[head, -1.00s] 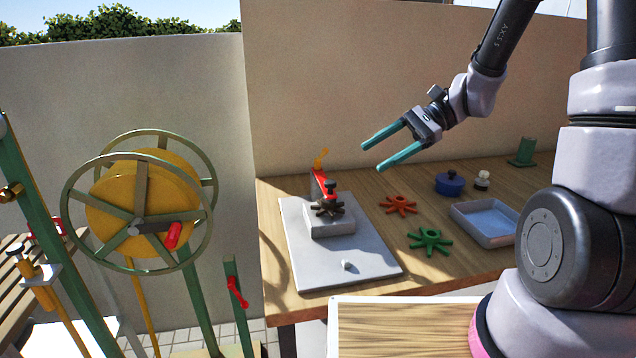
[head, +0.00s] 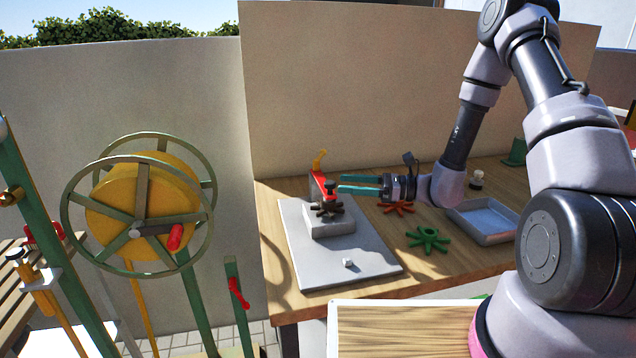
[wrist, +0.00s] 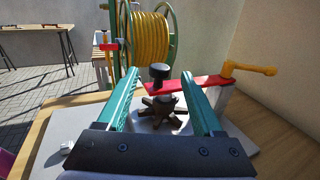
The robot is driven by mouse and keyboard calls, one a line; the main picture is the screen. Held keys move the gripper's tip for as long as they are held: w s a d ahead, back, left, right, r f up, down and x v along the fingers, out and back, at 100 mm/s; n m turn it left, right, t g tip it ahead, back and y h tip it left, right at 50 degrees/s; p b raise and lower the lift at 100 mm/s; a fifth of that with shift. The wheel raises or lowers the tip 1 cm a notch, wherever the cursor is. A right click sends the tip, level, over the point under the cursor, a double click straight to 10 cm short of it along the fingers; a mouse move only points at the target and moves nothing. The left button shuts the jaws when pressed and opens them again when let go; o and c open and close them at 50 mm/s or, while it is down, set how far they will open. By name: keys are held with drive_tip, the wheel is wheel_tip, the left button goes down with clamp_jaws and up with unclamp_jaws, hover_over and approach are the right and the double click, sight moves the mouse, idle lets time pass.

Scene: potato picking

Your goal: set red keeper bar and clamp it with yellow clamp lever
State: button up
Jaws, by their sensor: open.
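The red keeper bar (head: 319,184) lies at the fixture on the grey base plate, with its near end by a black knob. In the wrist view the red bar (wrist: 190,85) runs from the black knob to a post at the right. A dark star-shaped wheel (wrist: 164,110) sits below the knob. My gripper (head: 340,184) is open, just right of the fixture. In the wrist view its green fingers stand on either side of the wheel, apparently touching nothing.
The grey base plate (head: 375,265) carries a small pale nub (head: 348,263). A yellow hose reel (head: 140,205) stands left of the table.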

sight(318, 181)
drive_tip(key=a, duration=0.5)
drive_tip(key=w+a, duration=0.1)
drive_tip(key=a, duration=0.2)
drive_tip(key=shift+a, duration=0.15)
clamp_jaws()
idle(1.1)
